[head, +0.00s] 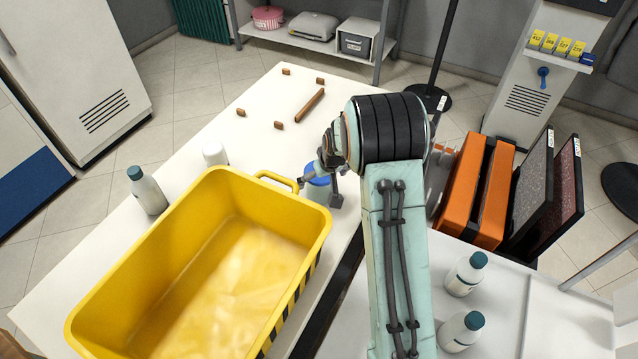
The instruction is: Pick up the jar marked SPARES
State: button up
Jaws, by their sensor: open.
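A jar with a blue lid (318,172) stands on the white table just beyond the yellow tub's right rear corner. Its lower body is mostly hidden by the tub and my gripper, and no marking on it can be read, so I cannot tell whether it is the SPARES jar. My gripper (319,184) is open at the jar, with its fingers around or just above the lid. I cannot tell whether they touch it. My pale green arm reaches in from the bottom right.
A large yellow tub (90,307) fills the near table (258,110). A white bottle (148,191) with a teal cap stands left of it. Small brown blocks and a brown bar (310,105) lie at the back. Two more bottles (465,273) stand right of my arm, near orange panels (462,190).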

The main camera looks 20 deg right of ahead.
jog(key=shift+x, duration=0.85)
jog(key=c, duration=1.2)
